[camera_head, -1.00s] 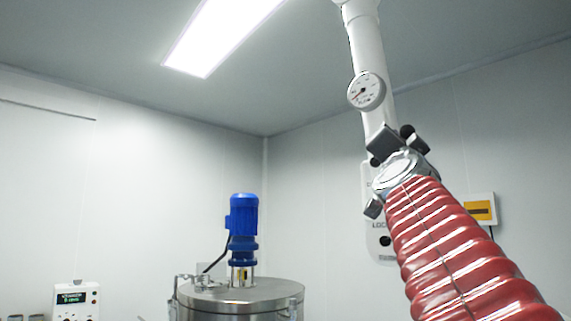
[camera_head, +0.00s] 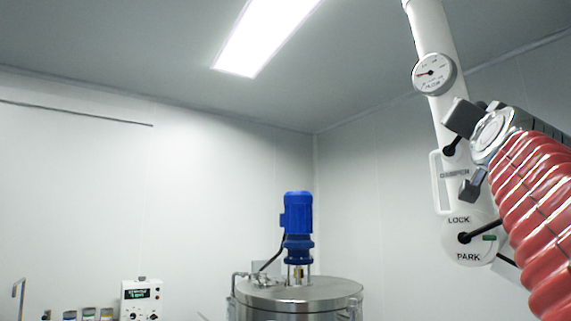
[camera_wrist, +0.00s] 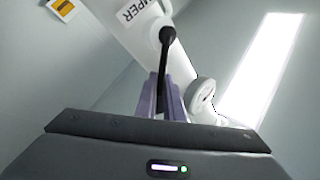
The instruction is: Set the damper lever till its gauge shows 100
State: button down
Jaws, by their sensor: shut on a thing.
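The damper lever is a black rod (camera_wrist: 163,66) with a round black hub (camera_head: 449,150) at the white pipe. My gripper (camera_head: 463,154) is shut on its rod, beside the pipe. In the wrist view the rod runs down between the purple finger pads of my gripper (camera_wrist: 163,98). The round gauge (camera_head: 433,73) sits on the pipe above the lever. Its needle points left, and its numbers are too small to read. The gauge shows nearly edge-on in the wrist view (camera_wrist: 201,95). The "DAMPER" label (camera_head: 454,174) is partly hidden by a finger.
A LOCK/PARK plate (camera_head: 470,255) with its own black lever (camera_head: 484,231) lies below the damper lever. A white handle (camera_head: 435,182) stands out beside the pipe. A steel vessel (camera_head: 300,294) with a blue motor (camera_head: 298,220) stands lower left. Wall space between is clear.

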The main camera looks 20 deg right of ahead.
jog(key=shift+s+r, duration=0.15)
jog(key=c, duration=1.9)
grip_release()
jog(key=shift+s, duration=0.1)
jog(key=shift+o, duration=0.2)
